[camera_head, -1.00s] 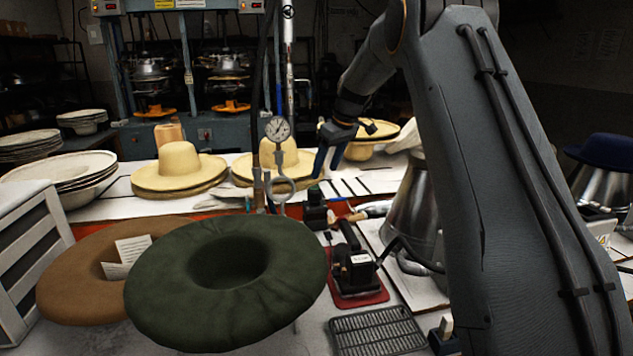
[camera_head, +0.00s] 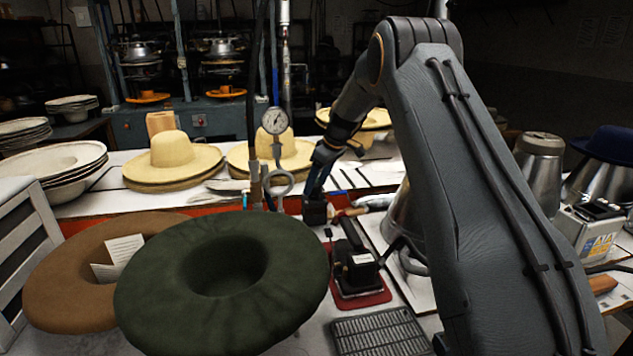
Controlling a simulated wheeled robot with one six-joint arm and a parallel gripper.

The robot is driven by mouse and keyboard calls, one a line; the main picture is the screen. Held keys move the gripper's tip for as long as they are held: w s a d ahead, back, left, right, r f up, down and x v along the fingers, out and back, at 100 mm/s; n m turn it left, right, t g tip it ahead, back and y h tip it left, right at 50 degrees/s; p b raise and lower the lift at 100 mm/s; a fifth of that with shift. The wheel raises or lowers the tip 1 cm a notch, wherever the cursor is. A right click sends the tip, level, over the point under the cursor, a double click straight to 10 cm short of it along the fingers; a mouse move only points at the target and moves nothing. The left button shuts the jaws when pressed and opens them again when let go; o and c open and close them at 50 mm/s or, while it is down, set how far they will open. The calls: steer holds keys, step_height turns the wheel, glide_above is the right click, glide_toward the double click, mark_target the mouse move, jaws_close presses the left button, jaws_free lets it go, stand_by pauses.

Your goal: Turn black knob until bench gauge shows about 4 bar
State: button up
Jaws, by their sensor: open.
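The round white gauge (camera_head: 274,121) stands upright on a thin pipe behind the hats, left of my gripper. Its needle and dark marks show, but the numbers are too small to read. A small black fitting (camera_head: 314,212), which seems to carry the black knob, sits on the bench below and right of the gauge. My gripper (camera_head: 314,188) points down with its blue fingers right above this fitting, and they hide its top. My gripper is open. I cannot tell whether the fingers touch the knob or stand around it.
A dark green hat (camera_head: 150,290) and a brown hat (camera_head: 60,285) fill the near left. A black iron-like tool (camera_head: 355,265) rests on a red pad, with a metal grate (camera_head: 378,334) in front. A metal vessel (camera_head: 397,215) stands close right of the gripper.

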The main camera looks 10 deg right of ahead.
steer(key=shift+w+a+f, duration=0.15)
steer(key=shift+a+f, duration=0.05)
steer(key=c, duration=1.1)
steer(key=shift+o, duration=0.2)
steer(key=shift+m+h, duration=0.5)
steer(key=shift+m, duration=1)
steer(key=o, duration=1.1)
steer(key=shift+c, duration=0.2)
steer(key=shift+s+d+r+t+b, duration=0.1)
steer(key=shift+s+r+t+b, duration=0.25)
steer(key=shift+r, duration=0.2)
steer(key=b+v, duration=0.1)
steer(key=v, duration=0.5)
steer(key=shift+r+b, duration=0.35)
